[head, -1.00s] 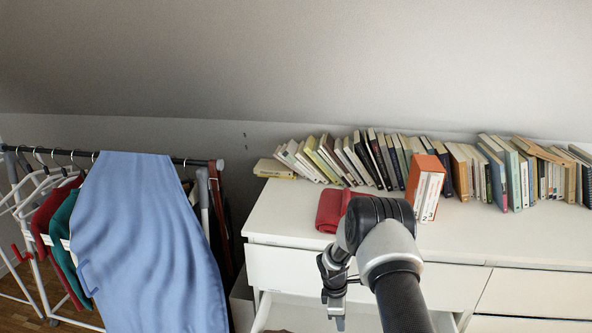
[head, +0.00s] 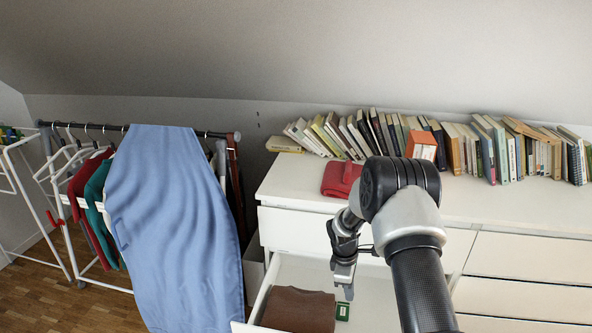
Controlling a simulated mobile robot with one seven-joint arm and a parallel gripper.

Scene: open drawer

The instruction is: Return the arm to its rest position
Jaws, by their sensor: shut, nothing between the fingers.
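My gripper (head: 344,288) points down in the head view, in front of the white dresser (head: 300,232), over the open drawer (head: 262,292). Its fingers are shut and nothing shows between them. My arm comes up from the bottom right and hides part of the dresser's front and top. A brown folded item (head: 298,310) lies in the drawer.
A red folded cloth (head: 340,178), an orange box (head: 421,146) and a long row of books (head: 470,150) are on the dresser top. A blue cloth (head: 170,220) hangs at the left, by a clothes rack (head: 85,126). Wooden floor (head: 70,300) shows at lower left.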

